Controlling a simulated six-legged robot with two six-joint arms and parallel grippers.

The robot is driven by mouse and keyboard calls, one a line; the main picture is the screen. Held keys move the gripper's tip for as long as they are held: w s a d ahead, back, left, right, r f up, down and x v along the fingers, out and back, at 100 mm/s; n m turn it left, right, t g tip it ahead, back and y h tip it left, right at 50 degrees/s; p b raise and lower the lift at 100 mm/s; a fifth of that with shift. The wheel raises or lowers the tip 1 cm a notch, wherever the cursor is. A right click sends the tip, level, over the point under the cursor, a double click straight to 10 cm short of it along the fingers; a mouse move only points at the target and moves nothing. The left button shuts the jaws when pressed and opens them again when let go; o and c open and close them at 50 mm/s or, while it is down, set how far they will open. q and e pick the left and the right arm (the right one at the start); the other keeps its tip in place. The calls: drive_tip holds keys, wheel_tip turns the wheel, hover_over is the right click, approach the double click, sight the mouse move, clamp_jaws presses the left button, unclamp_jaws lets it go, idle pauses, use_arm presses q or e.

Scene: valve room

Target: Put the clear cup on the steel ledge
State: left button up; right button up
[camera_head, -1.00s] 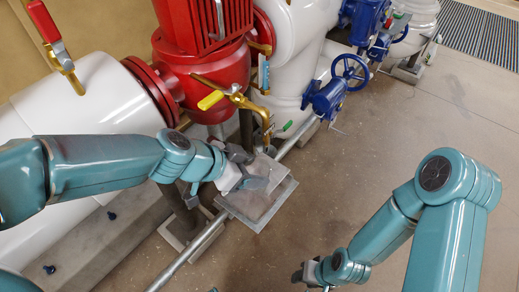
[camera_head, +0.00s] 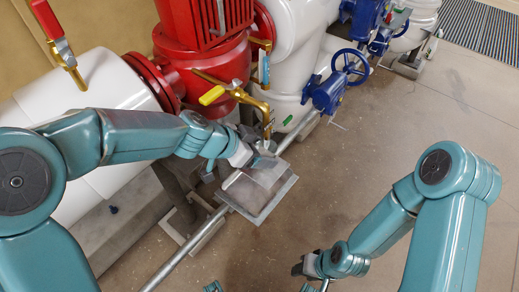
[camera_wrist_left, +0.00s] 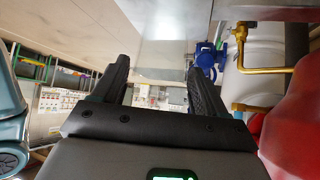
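The steel ledge (camera_head: 250,210) is a square grey plate at the centre of the head view; its bright metal also shows at the top of the left wrist view (camera_wrist_left: 175,20). A faint see-through shape, probably the clear cup (camera_head: 268,172), shows over the ledge's far part; its outline and contact are hard to make out. My left gripper (camera_head: 262,158) is at the ledge's far left edge.
A red pump (camera_head: 205,65) and white pipes (camera_head: 110,85) stand behind the left arm. A yellow-handled valve (camera_head: 235,92) is close above the left gripper. A blue handwheel (camera_head: 350,65) is farther right. A metal rail (camera_head: 185,248) runs beneath the ledge. The floor to the right is clear.

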use_arm(q)
drive_tip(key=shift+o, duration=0.6)
drive_tip(key=shift+r, duration=0.15)
drive_tip(key=shift+r+p, duration=0.25)
drive_tip(key=shift+p, duration=0.2)
drive_tip(key=p+v, duration=0.1)
drive_tip(key=v, duration=1)
drive_tip(key=shift+s+a, duration=0.2)
drive_tip(key=shift+a, duration=0.1)
drive_tip(key=shift+r, duration=0.15)
